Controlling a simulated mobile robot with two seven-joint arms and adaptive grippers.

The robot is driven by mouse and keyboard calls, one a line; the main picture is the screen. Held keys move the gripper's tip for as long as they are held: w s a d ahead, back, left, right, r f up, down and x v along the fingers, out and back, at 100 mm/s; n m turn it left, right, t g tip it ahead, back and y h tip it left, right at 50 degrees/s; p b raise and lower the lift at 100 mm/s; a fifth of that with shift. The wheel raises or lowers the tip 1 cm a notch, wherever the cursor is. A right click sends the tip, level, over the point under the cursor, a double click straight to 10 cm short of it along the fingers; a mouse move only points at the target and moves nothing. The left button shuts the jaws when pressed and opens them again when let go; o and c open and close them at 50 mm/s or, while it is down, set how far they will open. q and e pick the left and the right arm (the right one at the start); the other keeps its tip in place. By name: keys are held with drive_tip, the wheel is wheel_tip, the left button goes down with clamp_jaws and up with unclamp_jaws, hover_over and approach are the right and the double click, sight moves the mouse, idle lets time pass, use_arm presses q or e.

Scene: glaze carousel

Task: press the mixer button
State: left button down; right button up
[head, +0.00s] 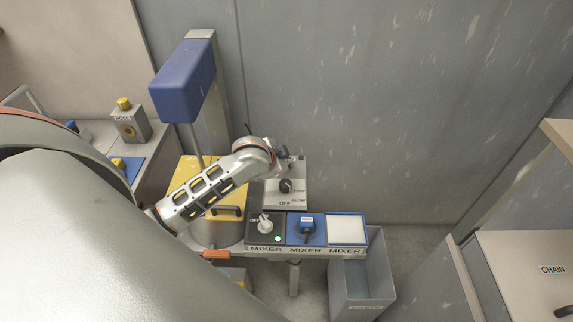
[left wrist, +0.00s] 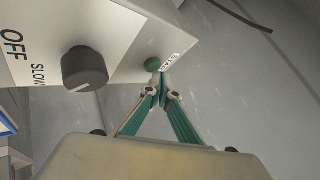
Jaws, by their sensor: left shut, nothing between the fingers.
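A small round green button (left wrist: 152,64) sits on the edge face of a light grey control box (left wrist: 125,25), beside a partly covered label. My left gripper (left wrist: 162,80) is shut and empty, its fingertips right at the button; whether they touch it I cannot tell. In the head view the left gripper (head: 294,158) is at the back edge of the control box (head: 285,200), and the button is hidden. The box has a black knob (head: 286,186) marked OFF and SLOW, also large in the left wrist view (left wrist: 84,68). My right gripper is not in view.
In front of the box is a row labelled MIXER: a white knob (head: 265,222) with a lit green lamp, a blue switch (head: 306,228) and a white panel (head: 347,230). A blue mixer head (head: 183,80) stands left. A grey bin (head: 360,285) is below right.

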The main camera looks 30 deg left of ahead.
use_arm(q)
drive_tip(key=shift+f, duration=0.5)
idle(0.4)
drive_tip(key=shift+r, duration=0.95)
drive_tip(key=shift+r, duration=0.1)
drive_tip(key=shift+r, duration=2.4)
